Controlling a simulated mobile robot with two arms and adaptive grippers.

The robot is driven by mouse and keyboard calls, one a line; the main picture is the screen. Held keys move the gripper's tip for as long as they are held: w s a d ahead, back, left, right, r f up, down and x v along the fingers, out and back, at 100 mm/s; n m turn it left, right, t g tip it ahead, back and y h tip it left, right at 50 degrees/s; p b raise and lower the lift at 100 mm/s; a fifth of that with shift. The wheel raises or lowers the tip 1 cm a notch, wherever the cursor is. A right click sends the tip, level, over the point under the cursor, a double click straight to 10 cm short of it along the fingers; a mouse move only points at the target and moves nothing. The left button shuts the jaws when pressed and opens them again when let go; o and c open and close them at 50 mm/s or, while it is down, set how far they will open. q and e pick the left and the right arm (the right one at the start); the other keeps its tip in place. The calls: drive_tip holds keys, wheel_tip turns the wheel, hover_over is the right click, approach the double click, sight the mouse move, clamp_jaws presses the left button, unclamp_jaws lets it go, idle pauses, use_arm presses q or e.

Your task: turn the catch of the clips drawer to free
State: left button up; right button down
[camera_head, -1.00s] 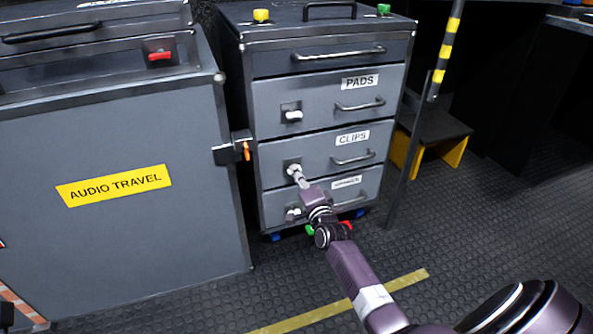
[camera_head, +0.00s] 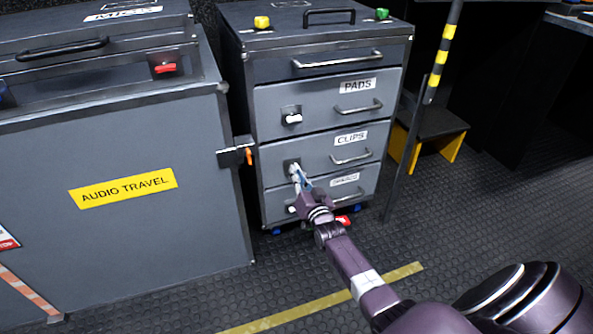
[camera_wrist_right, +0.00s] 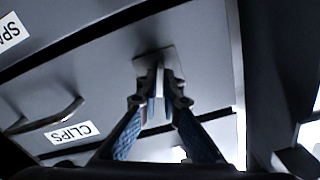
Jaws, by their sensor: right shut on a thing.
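The clips drawer (camera_head: 321,151) is the middle labelled drawer of the grey cabinet and is closed. Its catch (camera_head: 292,166) sits on a small square plate at the drawer's left. My right gripper (camera_head: 297,177) reaches it from the front and is shut on it. In the right wrist view, the two blue-padded fingers (camera_wrist_right: 162,95) close around the catch against its plate (camera_wrist_right: 172,58), and the CLIPS label (camera_wrist_right: 68,132) appears upside down. The fingers hide much of the catch, so its exact angle is hard to tell. My left gripper is out of view.
The pads drawer (camera_head: 325,105) above has a white catch (camera_head: 293,119) lying sideways. Another labelled drawer (camera_head: 345,180) is below, partly behind my arm. A grey audio travel case (camera_head: 120,240) stands close at left, with an orange-tipped latch (camera_head: 249,156). A striped pole (camera_head: 440,60) stands at right.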

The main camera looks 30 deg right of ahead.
drive_tip(key=shift+r+n+p, duration=0.1)
drive_tip(key=shift+n+p, duration=0.25)
drive_tip(key=shift+n, duration=1.15)
drive_tip(key=c, duration=2.1)
unclamp_jaws()
drive_tip(key=v, duration=1.2)
drive_tip(key=shift+a, duration=0.1)
drive_tip(key=shift+w, duration=0.1)
